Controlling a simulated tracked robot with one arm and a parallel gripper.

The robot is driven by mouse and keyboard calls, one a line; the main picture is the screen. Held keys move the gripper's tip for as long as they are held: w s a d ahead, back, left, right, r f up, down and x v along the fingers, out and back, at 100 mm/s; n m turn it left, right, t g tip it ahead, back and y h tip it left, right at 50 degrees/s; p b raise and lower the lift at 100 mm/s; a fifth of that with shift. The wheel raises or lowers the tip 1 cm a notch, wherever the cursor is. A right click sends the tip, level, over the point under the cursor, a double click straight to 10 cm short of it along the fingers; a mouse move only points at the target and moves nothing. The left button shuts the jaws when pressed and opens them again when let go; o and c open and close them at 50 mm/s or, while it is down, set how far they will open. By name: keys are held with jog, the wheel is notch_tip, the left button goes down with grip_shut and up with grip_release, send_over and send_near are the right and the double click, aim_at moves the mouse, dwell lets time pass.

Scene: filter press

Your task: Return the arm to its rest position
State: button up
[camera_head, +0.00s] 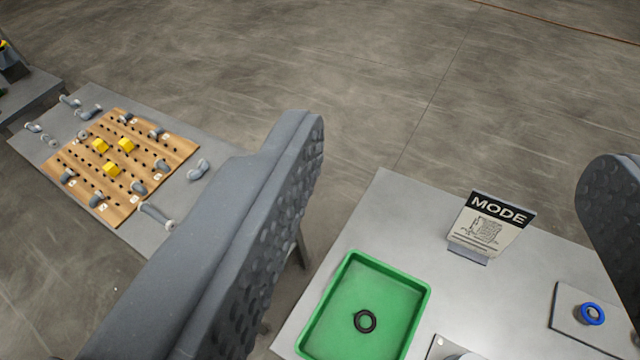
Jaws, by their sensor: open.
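My gripper (455,150) shows as two large grey fingers with dimpled pads, one left of the middle and one at the right edge. They are wide apart, with nothing held between them. The floor and part of a grey table show between the fingers. The rest of my arm is out of view.
A grey table (400,215) at lower right bears a green tray (341,268) with a black ring (365,321), a MODE sign (490,228) and a blue ring (592,314). A pegboard (160,150) with yellow blocks lies at left. Bare floor (400,70) spans the back.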

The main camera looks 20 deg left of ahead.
jog(key=shift+s+r, duration=0.15)
jog(key=shift+r, duration=0.05)
